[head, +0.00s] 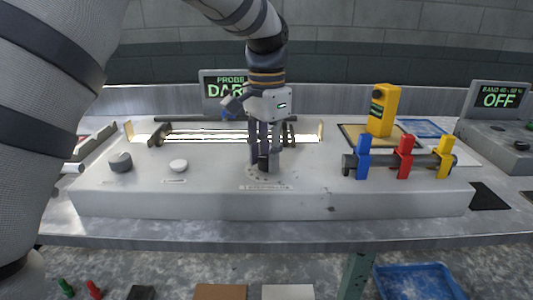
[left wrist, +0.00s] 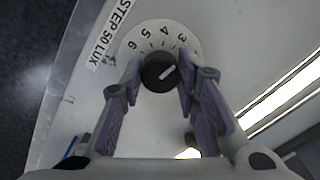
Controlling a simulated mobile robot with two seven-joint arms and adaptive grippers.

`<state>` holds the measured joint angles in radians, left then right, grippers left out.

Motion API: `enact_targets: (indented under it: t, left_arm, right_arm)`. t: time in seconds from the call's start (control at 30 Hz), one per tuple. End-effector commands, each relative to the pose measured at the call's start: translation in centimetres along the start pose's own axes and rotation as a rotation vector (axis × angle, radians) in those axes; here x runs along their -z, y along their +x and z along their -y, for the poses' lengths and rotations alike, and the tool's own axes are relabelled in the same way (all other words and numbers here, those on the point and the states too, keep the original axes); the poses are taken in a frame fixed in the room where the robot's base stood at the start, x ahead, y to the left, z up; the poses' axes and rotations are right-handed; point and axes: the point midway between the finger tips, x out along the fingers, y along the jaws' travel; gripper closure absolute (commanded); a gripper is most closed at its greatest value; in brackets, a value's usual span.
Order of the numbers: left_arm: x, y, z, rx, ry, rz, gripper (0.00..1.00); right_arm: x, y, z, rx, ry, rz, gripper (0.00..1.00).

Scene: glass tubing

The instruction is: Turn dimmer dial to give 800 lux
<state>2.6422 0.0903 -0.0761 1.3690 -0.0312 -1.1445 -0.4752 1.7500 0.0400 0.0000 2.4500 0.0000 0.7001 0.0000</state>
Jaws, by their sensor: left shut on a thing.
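The dimmer dial (left wrist: 160,72) is a small black knob with a white pointer line, on a round scale (left wrist: 188,50) where 3, 4, 5 and 6 can be read. The line slants to the upper right in the left wrist view; its exact reading is unclear. My left gripper (head: 264,163) comes down from above, shut on the dial, with a finger on each side. In the head view it hides most of the dial. A display (head: 220,86) behind it shows "PROBE" and "DAR", the rest covered. My right gripper is not in view.
The dial sits on a grey bench box (head: 215,203). A glowing tube (head: 215,137) lies behind. A grey knob (head: 121,162) and white button (head: 178,165) are left; blue (head: 363,158), red (head: 404,158) and yellow (head: 444,158) clamps and a yellow meter (head: 383,110) are right.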

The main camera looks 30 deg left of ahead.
Motion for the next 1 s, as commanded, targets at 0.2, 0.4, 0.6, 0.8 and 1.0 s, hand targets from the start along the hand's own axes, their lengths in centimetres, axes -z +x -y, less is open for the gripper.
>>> enact_targets:
  t: [0.2,0.4,0.6,0.8,1.0]
  left_arm:
    - [0.01,-0.09,0.06,0.003,-0.204,-0.002,0.99]
    - [0.02,-0.09,0.04,0.003,-0.394,-0.002,0.99]
    - [0.02,-0.08,0.04,0.002,-0.583,-0.002,0.99]
    - [0.01,-0.08,0.05,0.002,-0.769,-0.002,0.99]
    - [0.01,-0.09,0.05,0.002,-0.934,-0.003,0.99]
  right_arm:
    - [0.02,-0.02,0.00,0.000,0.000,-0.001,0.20]
    - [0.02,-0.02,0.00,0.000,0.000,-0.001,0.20]
    - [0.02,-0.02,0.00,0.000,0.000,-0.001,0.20]
    - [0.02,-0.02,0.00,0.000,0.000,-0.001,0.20]
    - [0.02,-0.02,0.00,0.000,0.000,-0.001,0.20]
